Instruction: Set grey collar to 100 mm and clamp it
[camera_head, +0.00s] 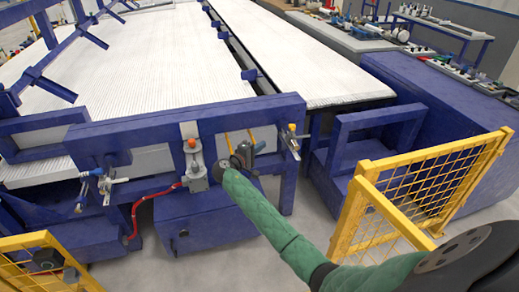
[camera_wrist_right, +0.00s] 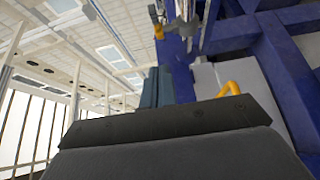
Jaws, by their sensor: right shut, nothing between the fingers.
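My right gripper (camera_head: 258,147) is at the front blue frame, at the end of my green-sleeved arm. Its blue-grey fingers (camera_wrist_right: 158,85) are shut and empty. To its right is a silver clamp fitting (camera_head: 291,140) with an orange tip; a grey metal fitting also shows above the fingers in the right wrist view (camera_wrist_right: 186,30), apart from them. To its left is an upright grey fitting with an orange knob (camera_head: 191,144). I cannot tell which part is the grey collar, nor read a scale. My left gripper is not in view.
A blue front beam (camera_head: 140,135) borders a white ribbed bed (camera_head: 150,60). A red hose (camera_head: 137,212) hangs at the left. A yellow mesh guard (camera_head: 425,180) stands close right of my right arm. A yellow hook-shaped bar (camera_wrist_right: 229,89) shows beside the gripper body in the wrist view.

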